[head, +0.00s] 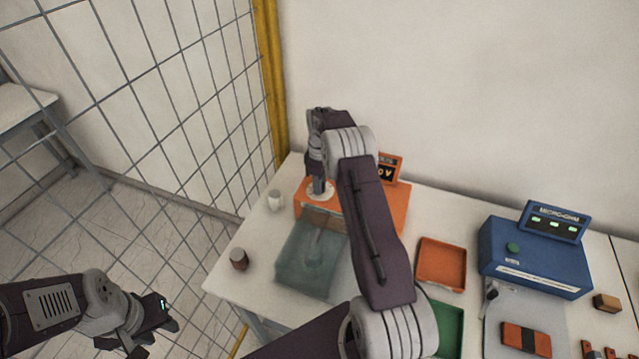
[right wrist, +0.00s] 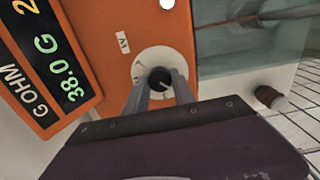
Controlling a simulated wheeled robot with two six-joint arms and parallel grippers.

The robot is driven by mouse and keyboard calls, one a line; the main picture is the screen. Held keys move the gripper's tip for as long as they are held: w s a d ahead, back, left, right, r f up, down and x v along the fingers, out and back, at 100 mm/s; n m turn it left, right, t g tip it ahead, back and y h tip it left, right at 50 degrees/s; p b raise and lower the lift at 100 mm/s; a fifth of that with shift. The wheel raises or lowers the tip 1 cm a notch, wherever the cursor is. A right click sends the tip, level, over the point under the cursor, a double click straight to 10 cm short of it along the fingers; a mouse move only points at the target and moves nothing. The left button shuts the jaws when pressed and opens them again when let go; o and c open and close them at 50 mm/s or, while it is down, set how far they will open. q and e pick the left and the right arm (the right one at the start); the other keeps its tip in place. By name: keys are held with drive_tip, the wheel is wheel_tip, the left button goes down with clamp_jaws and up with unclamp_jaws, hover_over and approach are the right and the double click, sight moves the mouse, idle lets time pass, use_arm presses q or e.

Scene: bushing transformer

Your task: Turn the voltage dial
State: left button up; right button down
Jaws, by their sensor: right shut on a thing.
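The voltage dial is a black knob (right wrist: 160,80) on a white round plate (right wrist: 143,66), set in the top of an orange tester (head: 400,200). In the right wrist view my right gripper (right wrist: 162,86) has its two fingers on either side of the knob and is shut on it. In the head view my right gripper (head: 318,190) points down onto the white plate, and its arm covers part of the tester. The tester's display (right wrist: 48,65) shows green "38.0 G" and "G OHM". My left gripper (head: 140,337) hangs low at the left, away from the table; its jaw gap is unclear.
A clear teal tank (head: 305,275) stands against the tester's front. A white jar (head: 275,201) and a brown jar (head: 239,260) stand to its left. Orange (head: 441,263) and green trays and a blue device (head: 535,262) are to the right. A wire fence (head: 170,110) stands behind left.

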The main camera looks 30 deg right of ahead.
drive_tip(key=shift+s+f, duration=0.2)
drive_tip(key=shift+s, duration=0.05)
drive_tip(key=c, duration=1.1)
unclamp_jaws()
drive_tip(key=shift+o, duration=0.2)
drive_tip(key=shift+r, duration=0.1)
drive_tip(key=shift+w, duration=0.1)
drive_tip(key=shift+r, duration=0.25)
wheel_tip(320, 180, up, 9)
drive_tip(key=shift+f+b, duration=0.2)
drive_tip(key=shift+b, duration=0.5)
drive_tip(key=shift+d, duration=0.1)
